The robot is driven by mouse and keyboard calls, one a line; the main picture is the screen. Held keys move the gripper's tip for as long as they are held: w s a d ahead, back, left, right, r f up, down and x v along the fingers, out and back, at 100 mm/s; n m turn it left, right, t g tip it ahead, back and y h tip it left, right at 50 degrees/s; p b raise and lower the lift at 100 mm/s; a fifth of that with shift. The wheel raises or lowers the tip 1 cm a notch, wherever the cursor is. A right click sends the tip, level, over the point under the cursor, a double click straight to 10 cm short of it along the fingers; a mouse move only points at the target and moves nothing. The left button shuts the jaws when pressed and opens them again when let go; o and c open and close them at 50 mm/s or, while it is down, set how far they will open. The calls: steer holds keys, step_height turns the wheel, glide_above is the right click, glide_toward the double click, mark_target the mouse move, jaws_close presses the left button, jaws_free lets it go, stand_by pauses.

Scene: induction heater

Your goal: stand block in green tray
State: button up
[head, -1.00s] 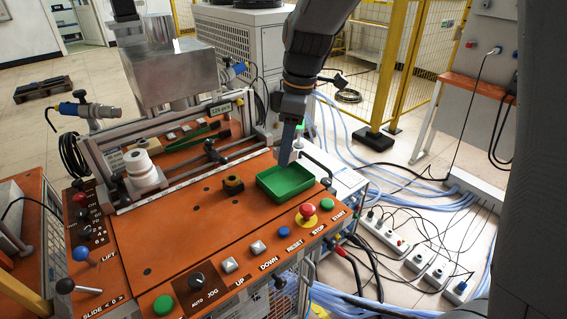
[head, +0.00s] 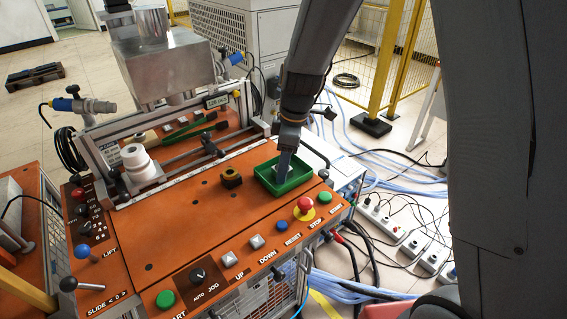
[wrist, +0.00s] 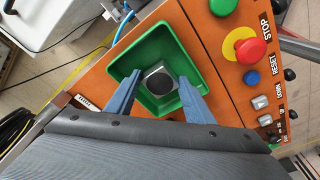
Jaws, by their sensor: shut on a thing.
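The green tray (head: 262,183) sits on the orange bench top near its right edge; it also shows in the wrist view (wrist: 118,69). The block (wrist: 160,80) is grey metal with a dark round face towards the wrist camera. It is between the two blue fingers of my gripper (wrist: 158,88), inside the tray's outline. My gripper (head: 283,168) is shut on the block and reaches down into the tray in the head view, where the block is mostly hidden. I cannot tell whether the block touches the tray floor.
A small brass-coloured block (head: 232,178) with a hole stands left of the tray. A red emergency stop (head: 305,206) and several buttons line the front edge. A white stacked cylinder (head: 138,165) and a metal rail (head: 190,155) stand behind.

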mark_target(291, 168)
steer(key=o, duration=1.2)
step_height(291, 168, up, 12)
steer(key=d+b, duration=0.2)
steer(key=b, duration=0.1)
steer(key=s+d+f+m, duration=0.2)
steer(key=m, duration=0.1)
steer(key=s+d+f+m, duration=0.2)
steer(key=s+d+m, duration=0.1)
steer(key=s+d+f+m+h, duration=0.1)
steer(key=s+d+f+m, duration=0.1)
steer(key=s+d+m, duration=0.1)
steer(key=shift+d, duration=0.25)
steer(key=s+d+f+m, duration=0.1)
steer(key=s+m, duration=0.1)
steer(key=s+d+f+m, duration=0.1)
steer(key=s+d+m, duration=0.1)
steer(key=s+d+f+m, duration=0.1)
steer(key=s+m, duration=0.1)
steer(key=s, duration=0.1)
steer(key=shift+s+d+f+m+t+h, duration=0.1)
steer(key=shift+d+f+m+t+h, duration=0.2)
steer(key=shift+f+m+h, duration=0.1)
steer(key=shift+a, duration=0.1)
